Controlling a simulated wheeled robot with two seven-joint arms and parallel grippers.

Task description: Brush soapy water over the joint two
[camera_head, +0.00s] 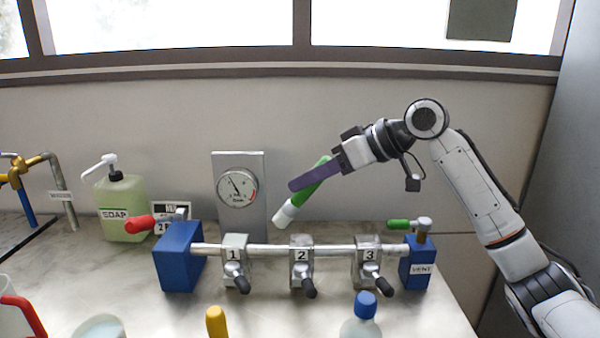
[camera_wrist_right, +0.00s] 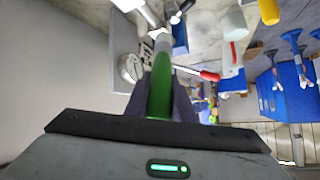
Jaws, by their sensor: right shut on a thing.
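My right gripper (camera_head: 308,182) is shut on the green handle of a brush (camera_head: 285,215), which also shows in the right wrist view (camera_wrist_right: 160,88). The brush is tilted, with its white end pointing down and left. In the head view that end appears above the pipe (camera_head: 268,251), between joints one and two, apart from the metal. Joint two (camera_head: 301,254) is a grey clamp marked 2 with a black-tipped lever, in the middle of the pipe. A greenish soap bottle (camera_head: 122,205) with a white pump stands at the back left. My left gripper is not in view.
Joint one (camera_head: 235,250) and joint three (camera_head: 367,251) flank joint two. Blue blocks (camera_head: 178,258) (camera_head: 417,268) end the pipe, with red and green valve handles. A gauge (camera_head: 237,188) stands behind. A blue-capped bottle (camera_head: 362,325) and a yellow handle (camera_head: 216,321) stand in front.

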